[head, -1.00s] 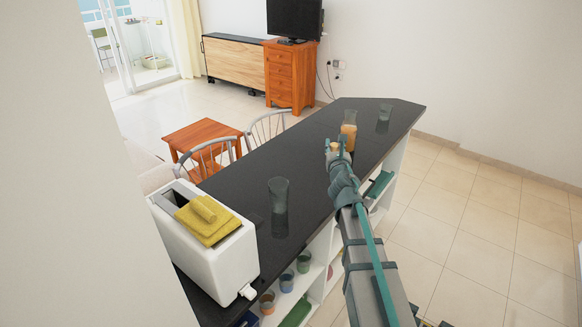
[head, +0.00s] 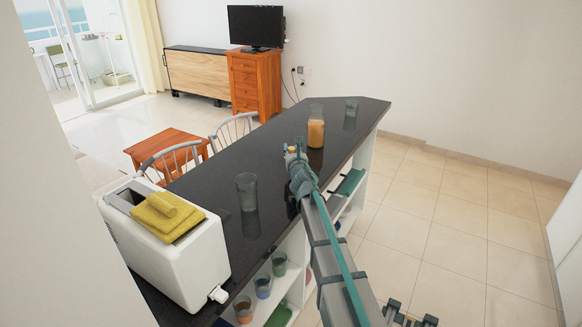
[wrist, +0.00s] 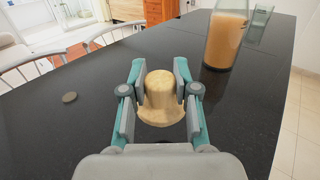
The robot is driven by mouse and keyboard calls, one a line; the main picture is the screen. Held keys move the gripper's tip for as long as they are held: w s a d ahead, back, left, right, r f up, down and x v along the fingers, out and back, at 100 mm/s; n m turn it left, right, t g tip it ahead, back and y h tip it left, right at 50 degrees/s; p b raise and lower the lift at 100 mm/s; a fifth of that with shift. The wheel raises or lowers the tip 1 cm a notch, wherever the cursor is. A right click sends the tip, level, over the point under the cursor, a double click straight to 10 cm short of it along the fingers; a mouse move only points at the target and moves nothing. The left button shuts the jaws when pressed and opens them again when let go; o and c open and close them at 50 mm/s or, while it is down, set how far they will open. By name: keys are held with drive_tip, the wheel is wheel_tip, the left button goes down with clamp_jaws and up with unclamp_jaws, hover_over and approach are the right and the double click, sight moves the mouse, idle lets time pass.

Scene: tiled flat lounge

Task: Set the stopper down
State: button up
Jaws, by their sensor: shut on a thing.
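My gripper (wrist: 160,76) is shut on the tan, cork-like stopper (wrist: 160,98), with one finger on each side of it. The stopper is over the dark counter (wrist: 80,140); I cannot tell whether its base touches the surface. In the head view, my gripper (head: 296,163) is over the counter (head: 215,178), with the stopper (head: 291,150) small at its tip. The bottle of orange-brown drink (head: 316,132) stands just beyond and to the right; it also shows in the wrist view (wrist: 226,42), its top cut off.
A clear glass (head: 247,190) stands nearer on the counter, another (head: 350,114) at its far end. A white toaster (head: 190,262) with a yellow cloth (head: 160,212) is at the near left. The counter around the gripper's left is clear.

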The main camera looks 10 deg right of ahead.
drive_tip(key=shift+w+f+b, duration=0.35)
drive_tip(key=shift+w+f, duration=0.1)
drive_tip(key=shift+f, duration=0.15)
drive_tip(key=f+b, duration=0.3)
drive_tip(key=shift+w+f, duration=0.25)
drive_tip(key=shift+f+b, duration=0.1)
drive_tip(key=shift+b, duration=0.25)
drive_tip(key=o, duration=1)
